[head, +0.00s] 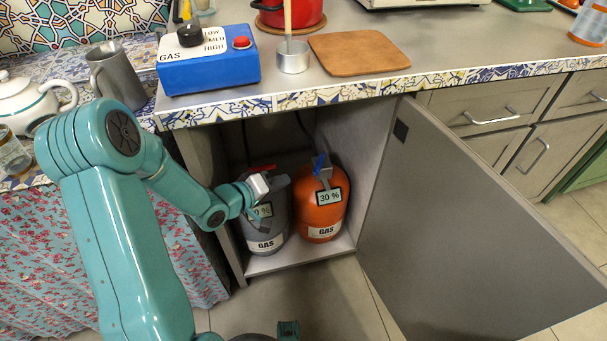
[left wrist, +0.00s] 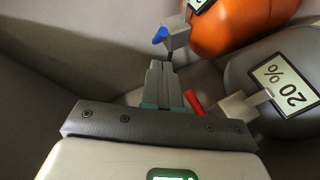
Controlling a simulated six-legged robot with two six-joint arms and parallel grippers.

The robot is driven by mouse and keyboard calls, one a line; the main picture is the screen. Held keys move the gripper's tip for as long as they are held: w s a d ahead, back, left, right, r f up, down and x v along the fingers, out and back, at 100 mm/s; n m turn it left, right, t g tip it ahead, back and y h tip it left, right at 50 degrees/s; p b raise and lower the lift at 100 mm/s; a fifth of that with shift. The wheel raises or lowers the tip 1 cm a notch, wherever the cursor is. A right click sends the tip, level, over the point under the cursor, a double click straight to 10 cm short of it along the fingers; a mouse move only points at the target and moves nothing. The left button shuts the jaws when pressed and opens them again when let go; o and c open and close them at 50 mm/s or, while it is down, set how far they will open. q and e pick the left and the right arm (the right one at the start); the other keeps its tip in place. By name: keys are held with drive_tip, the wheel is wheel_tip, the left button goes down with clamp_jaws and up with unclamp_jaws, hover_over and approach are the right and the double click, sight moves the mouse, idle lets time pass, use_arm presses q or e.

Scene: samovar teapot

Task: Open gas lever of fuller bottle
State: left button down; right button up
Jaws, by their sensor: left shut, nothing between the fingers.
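The orange gas bottle (head: 318,215) stands on the right in the open cabinet, with a 30 % display and a blue lever (head: 319,165) on its valve. The grey gas bottle (head: 277,222) stands to its left; its display reads 20 % in the left wrist view (left wrist: 287,85). The grey bottle's red lever (head: 262,168) is partly hidden by my arm. My left gripper (head: 284,181) is shut and empty, in front of the grey bottle's upper part. In the left wrist view its fingertips (left wrist: 160,66) are close to the blue lever (left wrist: 160,36); I cannot tell whether they touch the valve. The red lever (left wrist: 193,101) lies right of the fingers.
The cabinet door (head: 480,220) stands wide open on the right. The cabinet's side walls and the counter edge (head: 300,98) enclose the bottles. A blue gas control box (head: 210,72) sits on the counter above. The floor in front is mostly clear.

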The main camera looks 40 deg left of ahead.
use_arm(q)
drive_tip(key=b, duration=0.3)
approach(319, 166)
wheel_tip(319, 166, down, 2)
drive_tip(key=w, duration=0.2)
drive_tip(key=shift+w+d+f, duration=0.15)
drive_tip(key=shift+w+f, duration=0.05)
drive_tip(key=shift+w, duration=0.4)
